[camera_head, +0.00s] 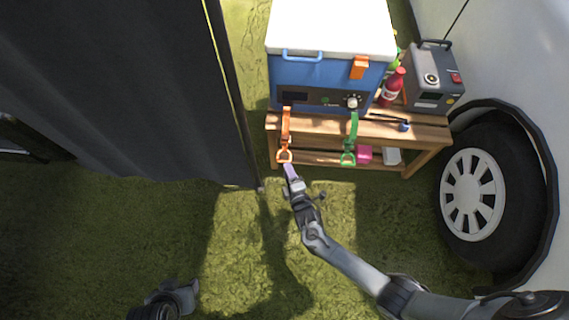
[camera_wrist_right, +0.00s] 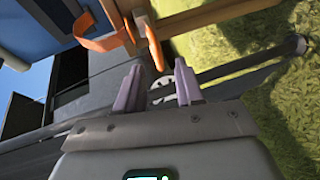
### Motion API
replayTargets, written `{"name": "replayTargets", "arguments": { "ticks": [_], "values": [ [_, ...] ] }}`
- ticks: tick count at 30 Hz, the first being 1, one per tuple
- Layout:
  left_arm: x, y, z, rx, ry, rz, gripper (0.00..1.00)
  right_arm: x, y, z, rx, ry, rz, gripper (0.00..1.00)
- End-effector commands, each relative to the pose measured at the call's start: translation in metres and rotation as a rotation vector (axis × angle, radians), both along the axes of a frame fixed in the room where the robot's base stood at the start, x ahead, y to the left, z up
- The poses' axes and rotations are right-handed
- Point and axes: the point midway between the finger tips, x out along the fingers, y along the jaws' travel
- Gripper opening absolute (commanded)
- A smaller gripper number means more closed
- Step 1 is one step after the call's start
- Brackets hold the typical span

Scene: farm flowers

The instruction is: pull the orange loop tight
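The orange strap (camera_head: 286,123) hangs down the front left of the blue cooler box, with an orange loop (camera_head: 285,156) at its lower end. In the right wrist view the orange loop (camera_wrist_right: 150,45) is above and beyond the fingertips, and the strap (camera_wrist_right: 103,42) curls to its left. My right gripper (camera_head: 290,171) is just below the loop. Its two pale purple fingers (camera_wrist_right: 157,75) are apart with nothing held between them, and they look clear of the loop. My left gripper (camera_head: 182,293) is low at the left, far from the strap; its fingers are unclear.
The cooler (camera_head: 325,80) stands on a wooden bench (camera_head: 430,133). A green strap (camera_head: 351,135) hangs to the right. A red bottle (camera_head: 393,86) and grey box (camera_head: 433,78) stand beside the cooler. A dark curtain (camera_head: 110,80) is left, a vehicle wheel (camera_head: 475,195) right. Grass below is open.

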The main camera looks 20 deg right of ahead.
Motion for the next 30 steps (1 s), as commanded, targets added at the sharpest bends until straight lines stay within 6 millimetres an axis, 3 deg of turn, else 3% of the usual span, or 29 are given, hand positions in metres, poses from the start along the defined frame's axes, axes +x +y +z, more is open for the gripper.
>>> {"name": "replayTargets", "arguments": {
  "ticks": [1, 10, 23, 24, 30],
  "values": [
    [0.0, 0.0, -0.011, 0.001, 0.001, -0.001, 0.43, 0.01, -0.001, -0.006, 0.0, -0.002, -0.001, 0.37],
    [0.0, 0.003, -0.032, 0.013, 0.0, -0.006, 0.43, 0.045, -0.003, -0.012, 0.0, -0.001, -0.001, 0.37],
    [0.0, 0.004, -0.035, 0.014, 0.0, -0.008, 0.43, 0.053, -0.003, -0.011, 0.001, 0.0, 0.0, 0.37],
    [0.0, 0.004, -0.034, 0.014, -0.001, -0.008, 0.43, 0.053, -0.003, -0.011, 0.001, 0.0, 0.0, 0.35],
    [0.0, 0.002, -0.034, 0.008, -0.001, -0.004, 0.43, 0.053, -0.004, -0.011, 0.001, 0.001, 0.0, 0.05]
  ]
}}
